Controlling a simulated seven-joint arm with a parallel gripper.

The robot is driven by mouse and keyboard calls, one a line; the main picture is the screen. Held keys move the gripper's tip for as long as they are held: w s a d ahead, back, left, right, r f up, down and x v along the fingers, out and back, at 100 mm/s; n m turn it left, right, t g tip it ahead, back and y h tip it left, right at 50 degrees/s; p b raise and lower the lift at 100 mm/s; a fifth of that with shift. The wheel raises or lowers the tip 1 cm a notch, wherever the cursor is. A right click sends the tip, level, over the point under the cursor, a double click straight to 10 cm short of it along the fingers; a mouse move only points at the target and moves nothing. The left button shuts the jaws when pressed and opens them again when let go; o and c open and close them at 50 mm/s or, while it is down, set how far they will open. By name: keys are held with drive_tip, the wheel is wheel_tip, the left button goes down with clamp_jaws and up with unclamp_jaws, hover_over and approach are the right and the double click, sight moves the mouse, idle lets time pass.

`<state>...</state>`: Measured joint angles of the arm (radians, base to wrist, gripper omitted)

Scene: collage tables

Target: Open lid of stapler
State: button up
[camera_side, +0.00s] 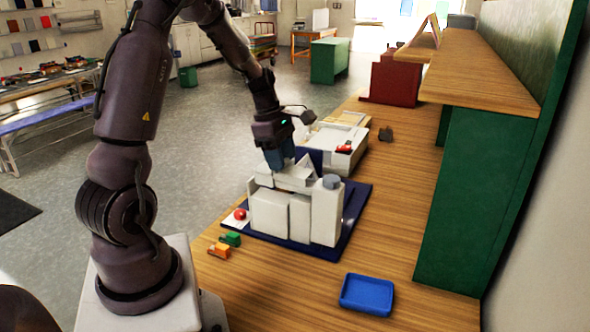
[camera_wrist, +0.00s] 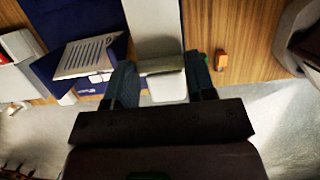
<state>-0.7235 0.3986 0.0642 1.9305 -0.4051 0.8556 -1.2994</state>
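I cannot pick out a stapler or its lid for certain in either view. My gripper (camera_side: 280,160) points down just above the back of a group of white blocks (camera_side: 270,213) on a dark blue board (camera_side: 354,205). In the wrist view my gripper (camera_wrist: 163,82) has its two dark fingers apart. A pale block (camera_wrist: 167,88) shows between them; I cannot tell whether either finger touches it.
A white tray-like unit (camera_side: 352,130) with a red item (camera_side: 344,148) stands behind the board. Green (camera_side: 230,239) and orange (camera_side: 219,250) pieces lie at its front left. A blue tray (camera_side: 367,294) sits front right. A green shelf unit (camera_side: 475,200) borders the right.

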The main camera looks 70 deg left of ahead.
sight(296, 171)
drive_tip(key=shift+w+d+r, duration=0.1)
drive_tip(key=shift+r, duration=0.25)
drive_tip(key=shift+w+d+r+g+y, duration=0.3)
drive_tip(key=shift+d+r+g+y, duration=0.1)
drive_tip(key=shift+r, duration=0.1)
drive_tip(key=shift+w, duration=0.1)
drive_tip(key=shift+w+d+r+g+y, duration=0.3)
drive_tip(key=shift+r, duration=0.05)
idle(0.4)
drive_tip(key=shift+w+d+r, duration=0.35)
drive_tip(key=shift+d, duration=0.05)
drive_tip(key=shift+g+y, duration=0.3)
